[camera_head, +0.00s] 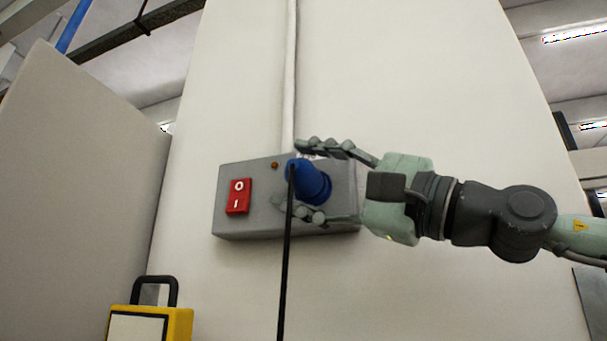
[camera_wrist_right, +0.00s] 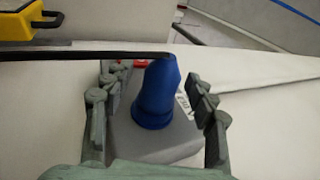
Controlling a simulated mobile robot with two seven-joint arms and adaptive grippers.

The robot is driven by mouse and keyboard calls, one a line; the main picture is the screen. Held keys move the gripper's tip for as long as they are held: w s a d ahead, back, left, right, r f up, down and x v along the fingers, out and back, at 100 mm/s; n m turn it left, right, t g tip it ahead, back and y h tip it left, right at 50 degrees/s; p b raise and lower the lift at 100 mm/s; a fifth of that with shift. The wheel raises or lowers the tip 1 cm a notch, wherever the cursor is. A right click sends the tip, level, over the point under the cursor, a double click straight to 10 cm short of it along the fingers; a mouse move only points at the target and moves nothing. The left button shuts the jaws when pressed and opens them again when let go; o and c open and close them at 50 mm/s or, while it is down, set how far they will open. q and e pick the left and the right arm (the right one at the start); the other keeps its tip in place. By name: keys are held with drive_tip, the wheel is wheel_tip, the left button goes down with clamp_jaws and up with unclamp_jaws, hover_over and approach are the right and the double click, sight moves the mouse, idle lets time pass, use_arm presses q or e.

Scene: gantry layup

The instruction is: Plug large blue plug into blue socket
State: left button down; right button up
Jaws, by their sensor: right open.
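The large blue plug (camera_head: 314,183) sits at the right part of the grey box on the wall, with a black cable hanging down from it. It also shows in the right wrist view (camera_wrist_right: 155,95), standing out from the box face. The blue socket is hidden behind the plug, so I cannot tell how deep the plug sits. My right gripper (camera_head: 312,180) is open, with fingers above and below the plug. In the right wrist view, gaps show between the plug and the fingers on both sides. My left gripper is not in view.
The grey box (camera_head: 258,222) carries a red 0/I switch (camera_head: 238,197) and a small orange light (camera_head: 275,165). A white conduit (camera_head: 290,80) runs up from it. A yellow case (camera_head: 180,322) with a black handle stands at lower left. A pale panel (camera_head: 85,170) stands at left.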

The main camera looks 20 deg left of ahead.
drive_tip(key=v, duration=1.2)
drive_tip(key=shift+f, duration=0.1)
